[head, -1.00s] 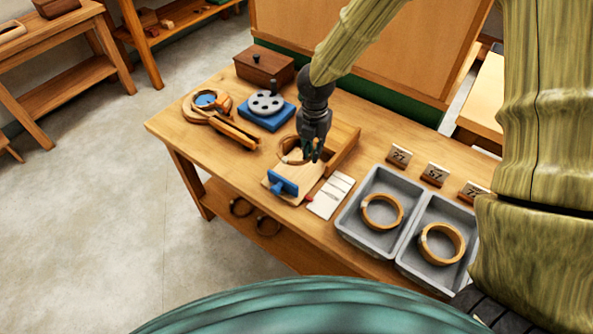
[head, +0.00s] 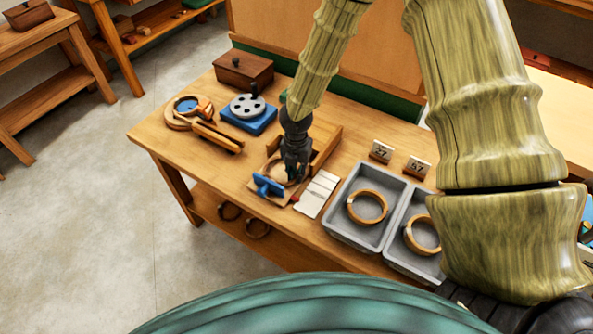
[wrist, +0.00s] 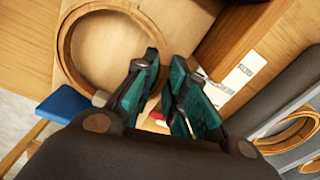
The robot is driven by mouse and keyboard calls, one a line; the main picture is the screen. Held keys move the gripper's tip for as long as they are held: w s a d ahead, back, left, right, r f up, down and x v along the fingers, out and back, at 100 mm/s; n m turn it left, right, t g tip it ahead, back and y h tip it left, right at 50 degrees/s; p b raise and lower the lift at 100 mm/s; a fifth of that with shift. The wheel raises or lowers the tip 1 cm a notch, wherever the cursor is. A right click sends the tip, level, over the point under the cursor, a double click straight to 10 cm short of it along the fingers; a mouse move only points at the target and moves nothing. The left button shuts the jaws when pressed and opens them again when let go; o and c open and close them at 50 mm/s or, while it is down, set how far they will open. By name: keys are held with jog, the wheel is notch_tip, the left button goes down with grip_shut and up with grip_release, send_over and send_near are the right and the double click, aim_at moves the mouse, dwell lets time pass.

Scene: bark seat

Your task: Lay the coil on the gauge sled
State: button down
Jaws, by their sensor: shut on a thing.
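The coil, a thin light-wood ring, fills the upper left of the wrist view (wrist: 66,50). In the head view it is partly hidden by my gripper (head: 292,179). My gripper's green-padded fingers (wrist: 163,72) are shut on the coil's near right side. The gauge sled (head: 258,195) is a pale wooden board with a blue handle (head: 268,185). The coil is over the sled's board, close above or touching it; I cannot tell which. The blue part also shows in the wrist view (wrist: 65,104).
A wooden fence (head: 326,151) stands beside the sled. A white card (head: 318,190) and grey trays (head: 335,228) with other rings lie to the right. A blue base with a grey disc (head: 247,108) and a wooden clamp-like tool (head: 216,137) are behind left.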

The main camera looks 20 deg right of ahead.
jog(key=shift+f, duration=0.25)
jog(key=c, duration=1.7)
grip_release()
jog(key=shift+r, duration=0.1)
notch_tip(320, 180, up, 12)
jog(key=shift+r+b, duration=0.1)
jog(key=shift+b, duration=0.55)
